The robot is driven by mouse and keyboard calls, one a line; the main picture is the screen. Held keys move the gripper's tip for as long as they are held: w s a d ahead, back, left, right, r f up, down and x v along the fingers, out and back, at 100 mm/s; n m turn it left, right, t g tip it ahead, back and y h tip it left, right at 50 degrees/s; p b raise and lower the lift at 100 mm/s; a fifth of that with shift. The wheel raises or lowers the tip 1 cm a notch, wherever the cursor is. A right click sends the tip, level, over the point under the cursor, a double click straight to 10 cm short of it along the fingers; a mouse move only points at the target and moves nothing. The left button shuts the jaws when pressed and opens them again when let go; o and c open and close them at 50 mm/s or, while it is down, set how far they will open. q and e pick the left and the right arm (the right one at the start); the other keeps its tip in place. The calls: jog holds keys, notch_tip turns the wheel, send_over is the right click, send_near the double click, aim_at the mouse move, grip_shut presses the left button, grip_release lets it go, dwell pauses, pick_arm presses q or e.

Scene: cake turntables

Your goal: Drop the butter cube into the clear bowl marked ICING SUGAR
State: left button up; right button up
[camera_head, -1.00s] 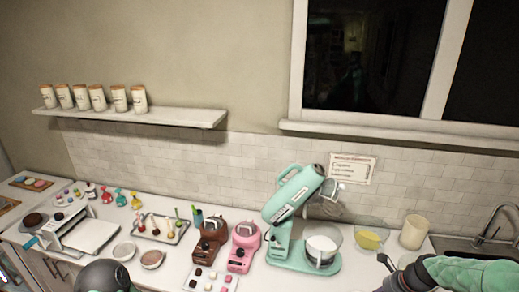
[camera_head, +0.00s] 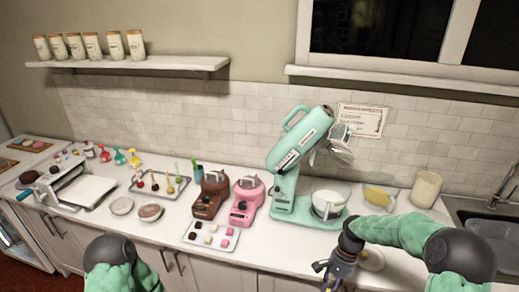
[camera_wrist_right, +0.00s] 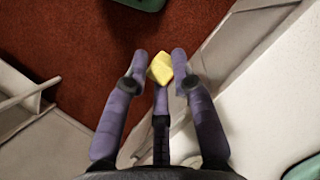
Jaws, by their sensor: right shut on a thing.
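My right gripper (camera_wrist_right: 162,70) is shut on a small yellow butter cube (camera_wrist_right: 161,68), held between its fingertips in the right wrist view. In the head view the right gripper (camera_head: 338,275) points down at the counter's front edge, and the cube cannot be made out there.
The mint mixer (camera_head: 295,155) has its head tilted up. A pale round dish (camera_head: 371,258) lies right of the right gripper. Brown (camera_head: 211,194) and pink (camera_head: 246,200) small machines and a tray of sweets (camera_head: 211,236) stand left. Red floor (camera_wrist_right: 195,25) shows beneath the cube.

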jog(key=s+a+f+n+g+h+b, duration=0.1)
jog(key=a+f+n+h+b, duration=0.1)
jog(key=a+f+n+b, duration=0.2)
notch_tip(320, 180, down, 4)
jog(key=n+b, duration=0.2)
jog(key=n, duration=0.2)
jog(key=shift+s+a+h, duration=0.25)
jog(key=shift+h, duration=0.15)
jog(key=shift+r, duration=0.1)
